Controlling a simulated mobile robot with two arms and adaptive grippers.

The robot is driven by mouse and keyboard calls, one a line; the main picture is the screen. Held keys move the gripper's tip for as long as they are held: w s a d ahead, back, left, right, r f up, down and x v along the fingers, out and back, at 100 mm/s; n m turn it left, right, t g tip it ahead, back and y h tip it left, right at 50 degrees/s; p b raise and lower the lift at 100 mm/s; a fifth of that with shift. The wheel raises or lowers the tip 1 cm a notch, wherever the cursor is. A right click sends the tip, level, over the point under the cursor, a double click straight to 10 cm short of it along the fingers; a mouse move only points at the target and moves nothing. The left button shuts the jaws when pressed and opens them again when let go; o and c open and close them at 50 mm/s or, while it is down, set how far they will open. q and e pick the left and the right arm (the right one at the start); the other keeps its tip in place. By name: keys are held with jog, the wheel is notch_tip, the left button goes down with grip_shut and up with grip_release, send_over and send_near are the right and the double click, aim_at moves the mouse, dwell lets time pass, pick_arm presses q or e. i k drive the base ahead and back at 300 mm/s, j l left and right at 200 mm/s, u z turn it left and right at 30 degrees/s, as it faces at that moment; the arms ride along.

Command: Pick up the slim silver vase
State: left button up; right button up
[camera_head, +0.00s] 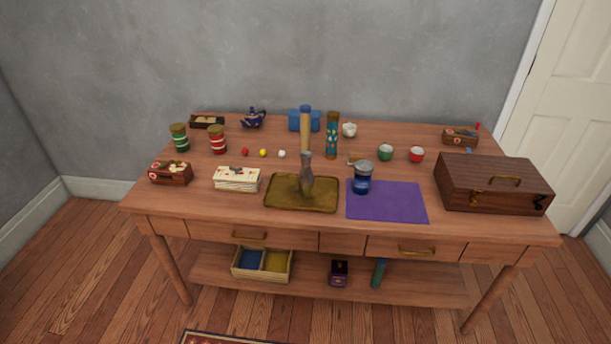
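The slim silver vase (307,176) stands upright toward the back middle of the brass-coloured tray (285,203) on the wooden table. It is grey, with a narrow neck and a wider middle. A tall tan cylinder with a blue top (305,132) is directly behind it, and the vase's top overlaps the cylinder's lower part in the picture. Neither of my grippers is in view. Nothing is seen touching the vase from the front.
A patterned teal cylinder (332,136) is behind right. A card stack (237,179) lies left. A wooden case (492,183) fills the right end. The tray's front is bare.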

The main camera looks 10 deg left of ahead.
aim_at(306, 178)
jog(key=i+l+u, duration=0.1)
jog(key=l, duration=0.25)
jog(key=i+l+u, duration=0.1)
jog(key=i+l, duration=0.2)
jog(key=i+l+u, duration=0.1)
jog(key=l, duration=0.35)
